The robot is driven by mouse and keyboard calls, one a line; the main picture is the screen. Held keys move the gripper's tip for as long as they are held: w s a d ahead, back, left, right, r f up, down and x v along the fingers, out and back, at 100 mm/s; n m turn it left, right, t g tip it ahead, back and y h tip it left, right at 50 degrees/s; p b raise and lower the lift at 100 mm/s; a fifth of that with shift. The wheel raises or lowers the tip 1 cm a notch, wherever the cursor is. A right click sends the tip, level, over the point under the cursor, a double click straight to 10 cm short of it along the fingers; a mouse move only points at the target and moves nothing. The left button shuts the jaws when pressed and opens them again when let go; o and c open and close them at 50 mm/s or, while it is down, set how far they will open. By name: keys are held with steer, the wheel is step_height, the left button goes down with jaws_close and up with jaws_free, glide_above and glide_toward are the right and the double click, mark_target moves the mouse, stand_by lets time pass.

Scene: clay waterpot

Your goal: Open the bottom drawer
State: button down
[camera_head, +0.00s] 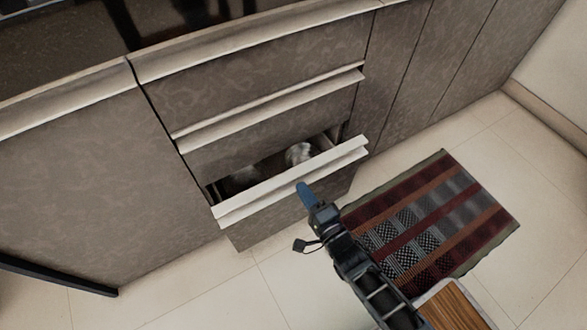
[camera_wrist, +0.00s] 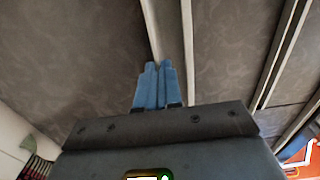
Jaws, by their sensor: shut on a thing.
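The bottom drawer (camera_head: 258,198) of the grey-brown cabinet is partly open in the head view. A dark gap shows behind its pale handle lip, with whitish rounded things (camera_head: 298,153) inside. My gripper (camera_head: 303,187) has its blue fingers at the middle of this lip. In the wrist view the blue fingers (camera_wrist: 154,68) are close together, at a pale strip (camera_wrist: 152,32) of the drawer front. My gripper is shut on the drawer's handle lip. The exact contact is hidden by the fingers.
The upper drawers (camera_head: 270,75) above are shut. Flat cabinet panels (camera_head: 85,200) stand on the left, with more panels on the right. A striped rug (camera_head: 465,215) lies on the tiled floor (camera_head: 210,290) at the right. A wooden edge (camera_head: 455,310) shows at the bottom right.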

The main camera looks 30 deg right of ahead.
steer(key=s+p, duration=0.1)
steer(key=s, duration=3.2)
steer(key=shift+p, duration=0.35)
steer(key=c, duration=1.3)
jaws_free()
steer(key=shift+s, duration=0.1)
steer(key=s, duration=0.7)
steer(key=shift+s, duration=0.4)
